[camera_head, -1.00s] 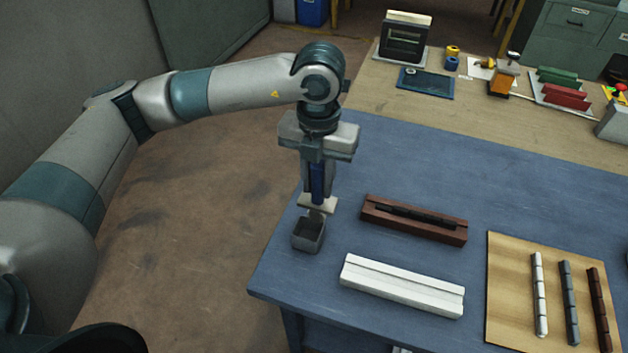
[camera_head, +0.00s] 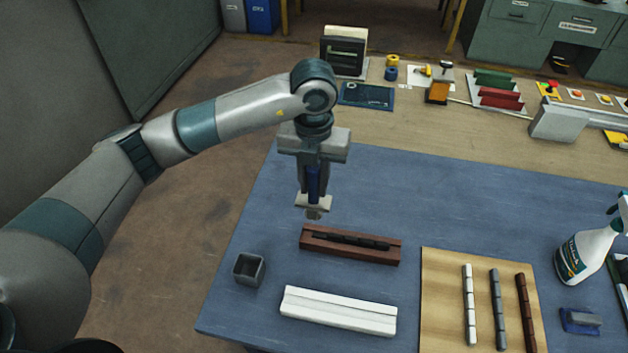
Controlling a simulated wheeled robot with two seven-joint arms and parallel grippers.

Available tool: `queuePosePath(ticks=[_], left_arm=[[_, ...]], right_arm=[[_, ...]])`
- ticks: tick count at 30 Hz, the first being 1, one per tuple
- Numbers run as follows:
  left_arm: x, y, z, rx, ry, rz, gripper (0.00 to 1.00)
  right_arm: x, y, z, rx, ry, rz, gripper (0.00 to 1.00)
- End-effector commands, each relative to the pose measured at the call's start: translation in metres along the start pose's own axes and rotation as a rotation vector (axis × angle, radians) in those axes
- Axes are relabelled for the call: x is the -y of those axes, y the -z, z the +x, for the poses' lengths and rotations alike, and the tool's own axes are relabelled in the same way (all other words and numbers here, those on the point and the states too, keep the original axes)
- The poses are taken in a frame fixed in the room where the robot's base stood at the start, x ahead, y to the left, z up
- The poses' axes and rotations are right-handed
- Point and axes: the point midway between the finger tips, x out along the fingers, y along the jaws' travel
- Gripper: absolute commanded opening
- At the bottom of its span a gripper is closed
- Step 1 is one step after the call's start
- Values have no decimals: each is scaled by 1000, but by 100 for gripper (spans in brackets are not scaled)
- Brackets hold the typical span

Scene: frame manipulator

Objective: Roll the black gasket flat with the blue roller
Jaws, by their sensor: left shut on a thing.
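The black gasket (camera_head: 350,241) lies along the groove of the dark red-brown frame piece (camera_head: 378,255) on the blue table; how flat it sits is too small to tell. My left gripper (camera_head: 313,205) is shut on the blue roller (camera_head: 313,183), which it holds upright, above the left end of the brown piece. The roller's lower end shows below the fingers, apparently apart from the gasket. My right gripper is not in view.
A small grey open box (camera_head: 249,270) stands empty at the left. A white grooved frame piece (camera_head: 338,311) lies in front. A wooden board (camera_head: 440,290) holds white, grey and brown strips. A spray bottle (camera_head: 590,250) stands at the right.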

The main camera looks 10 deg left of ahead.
Motion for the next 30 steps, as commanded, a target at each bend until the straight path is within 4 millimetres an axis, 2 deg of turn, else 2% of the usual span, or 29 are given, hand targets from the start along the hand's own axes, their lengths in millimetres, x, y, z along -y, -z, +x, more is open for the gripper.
queuePosePath(ticks=[4,11,18,30], left_arm=[[0,0,1,1,0,0,0],[0,0,10,0,0,0,0],[0,0,29,-1,1,1,0],[0,0,56,0,0,0,0]], right_arm=[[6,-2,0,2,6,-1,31],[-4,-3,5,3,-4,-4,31],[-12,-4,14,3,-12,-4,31],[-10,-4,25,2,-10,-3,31]])
